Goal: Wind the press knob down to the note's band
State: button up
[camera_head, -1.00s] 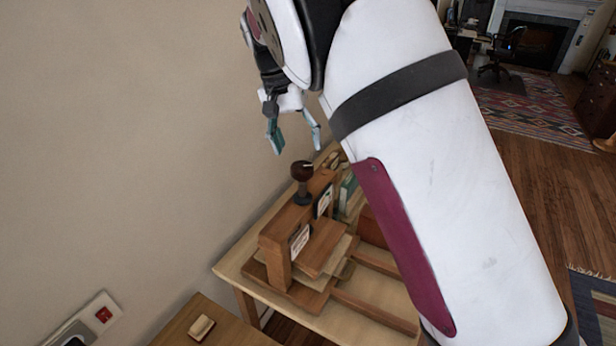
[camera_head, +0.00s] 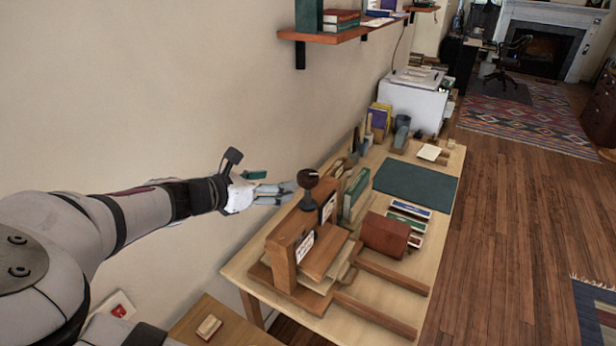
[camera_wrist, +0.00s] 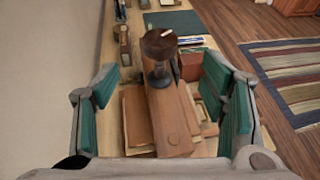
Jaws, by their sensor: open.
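The press knob (camera_head: 308,179) is dark brown and round with a pale mark on top, on a dark stem above the wooden press (camera_head: 284,262). In the wrist view the knob (camera_wrist: 158,44) stands ahead, between and beyond my open fingers. My gripper (camera_head: 275,189) is open at the left of the knob, with its fingers pointing toward it. The green finger pads (camera_wrist: 165,100) are wide apart with nothing held. White cards are fixed to the press; the front note (camera_head: 305,246) has print too small to read. Boards lie under the press beam.
The press stands on a wooden table (camera_head: 240,270) close to the wall. Books (camera_head: 354,193), a brown box (camera_head: 386,234), a green mat (camera_head: 416,186) and wooden rails lie to its right. A shelf (camera_head: 340,36) hangs above on the wall.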

aim_at(303, 178)
jog(key=x, duration=1.3)
jog(key=shift+d+f+p, duration=0.15)
jog(key=shift+p, duration=0.2)
jog(key=c, duration=1.1)
